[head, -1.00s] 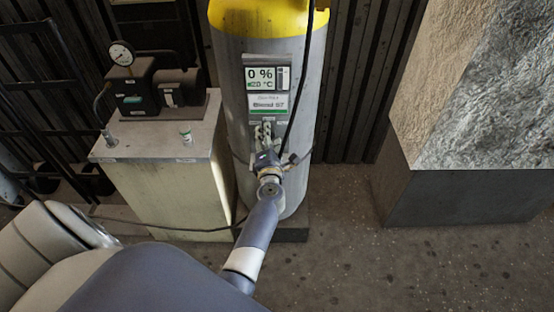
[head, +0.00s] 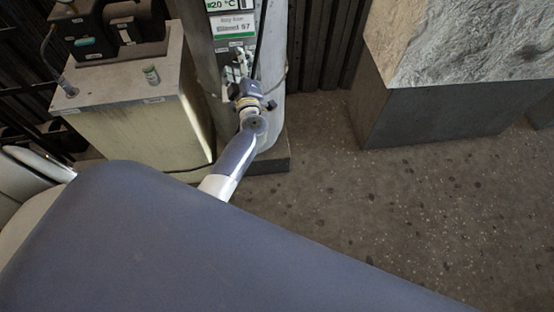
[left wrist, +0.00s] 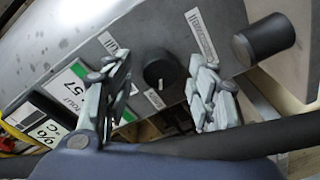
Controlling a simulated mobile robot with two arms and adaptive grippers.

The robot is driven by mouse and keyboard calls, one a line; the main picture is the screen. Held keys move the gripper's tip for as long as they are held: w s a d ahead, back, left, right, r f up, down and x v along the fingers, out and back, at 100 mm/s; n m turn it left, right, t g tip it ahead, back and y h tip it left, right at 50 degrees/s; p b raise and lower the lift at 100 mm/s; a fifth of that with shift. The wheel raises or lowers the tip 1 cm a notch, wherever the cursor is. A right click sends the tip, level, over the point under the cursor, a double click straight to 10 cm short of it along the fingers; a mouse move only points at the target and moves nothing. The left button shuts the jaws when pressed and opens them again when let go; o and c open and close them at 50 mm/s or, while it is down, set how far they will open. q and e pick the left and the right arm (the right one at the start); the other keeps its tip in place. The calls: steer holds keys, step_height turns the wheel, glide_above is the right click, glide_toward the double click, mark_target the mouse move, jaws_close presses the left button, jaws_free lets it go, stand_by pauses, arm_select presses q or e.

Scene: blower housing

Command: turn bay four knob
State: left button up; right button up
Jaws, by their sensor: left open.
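A dark round knob (left wrist: 157,74) with a small white mark shows in the left wrist view, on a grey panel between printed labels. My left gripper (left wrist: 160,62) is open, with one pale finger on each side of the knob. I cannot tell whether the fingers touch it. In the head view my left gripper (head: 238,68) is at the front of the grey cylinder (head: 272,110), below the display (head: 222,5) and the green-striped label (head: 233,26). The knob is hidden there. No bay number is readable. My right gripper is not in view.
A larger black cylindrical part (left wrist: 264,38) sticks out right of the knob in the left wrist view. A pale cabinet (head: 140,125) stands left of the cylinder. A rough stone block on a dark plinth (head: 440,112) stands right. Floor between is bare. A black cable hangs beside the display.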

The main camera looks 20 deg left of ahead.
arm_select(q)
steer(key=v, duration=1.1)
steer(key=s+d+f+m+h+p, duration=0.1)
steer(key=d+f+m+h, duration=0.4)
steer(key=f, duration=0.5)
steer(key=s+d+f+m+h+p, duration=0.2)
steer(key=s+d+f+m+h, duration=0.2)
steer(key=f, duration=0.5)
steer(key=d+m, duration=0.2)
steer(key=m, duration=0.1)
steer(key=shift+d+f+m+g+h+p, duration=0.3)
steer(key=shift+f+h, duration=0.1)
steer(key=shift+s, duration=0.1)
steer(key=s+d+f+m+g+h, duration=0.2)
steer(key=s+f+m+g, duration=0.3)
steer(key=s+f, duration=0.95)
steer(key=s+a+f+m+g, duration=0.1)
steer(key=s+a+f+g, duration=0.1)
steer(key=s, duration=0.6)
steer(key=s+a+f+m+g, duration=0.1)
steer(key=s+a+f+g, duration=0.1)
steer(key=s+f, duration=0.3)
steer(key=s+a+f+m+g, duration=0.1)
steer(key=s+a+f+g, duration=0.1)
steer(key=s, duration=0.9)
steer(key=shift+a+f+g+y, duration=0.15)
steer(key=shift+f+g+y, duration=0.25)
steer(key=shift+f+g, duration=0.45)
